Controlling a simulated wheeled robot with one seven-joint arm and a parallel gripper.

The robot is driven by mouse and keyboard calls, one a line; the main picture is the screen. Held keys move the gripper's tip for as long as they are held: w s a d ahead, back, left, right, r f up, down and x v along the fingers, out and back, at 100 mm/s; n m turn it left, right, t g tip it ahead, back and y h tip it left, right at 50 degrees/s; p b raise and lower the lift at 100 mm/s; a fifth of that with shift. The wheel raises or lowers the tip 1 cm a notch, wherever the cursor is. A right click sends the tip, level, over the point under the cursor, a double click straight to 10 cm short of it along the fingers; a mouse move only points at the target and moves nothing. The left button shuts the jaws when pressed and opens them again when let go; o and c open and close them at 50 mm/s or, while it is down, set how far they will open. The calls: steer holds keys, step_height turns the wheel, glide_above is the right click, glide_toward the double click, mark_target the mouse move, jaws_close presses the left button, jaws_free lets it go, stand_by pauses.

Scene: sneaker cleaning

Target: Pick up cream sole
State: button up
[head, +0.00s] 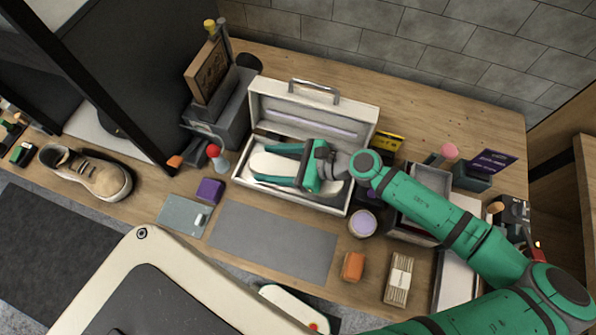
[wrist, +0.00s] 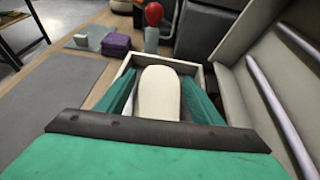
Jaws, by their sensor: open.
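The cream sole (head: 272,164) lies inside an open white case (head: 345,197) on the wooden bench. My gripper (head: 278,164) is inside the case, over the sole, with its two green fingers spread apart. In the wrist view the cream sole (wrist: 160,92) shows between the two fingers, with one finger on each side of it. Small gaps seem to show beside the sole, but whether a finger touches it I cannot tell. The near end of the sole is hidden behind my gripper's palm. The case (wrist: 196,76) walls stand close around the fingers.
The case's raised lid (head: 310,110) stands behind my gripper. A red-topped bottle (head: 217,158) and a purple block (head: 210,191) are left of the case. A round tin (head: 362,223) is at its front right. A grey mat (head: 272,243) in front is clear.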

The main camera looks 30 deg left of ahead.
steer(key=shift+a+f, duration=0.1)
steer(key=shift+a, duration=0.05)
steer(key=c, duration=0.9)
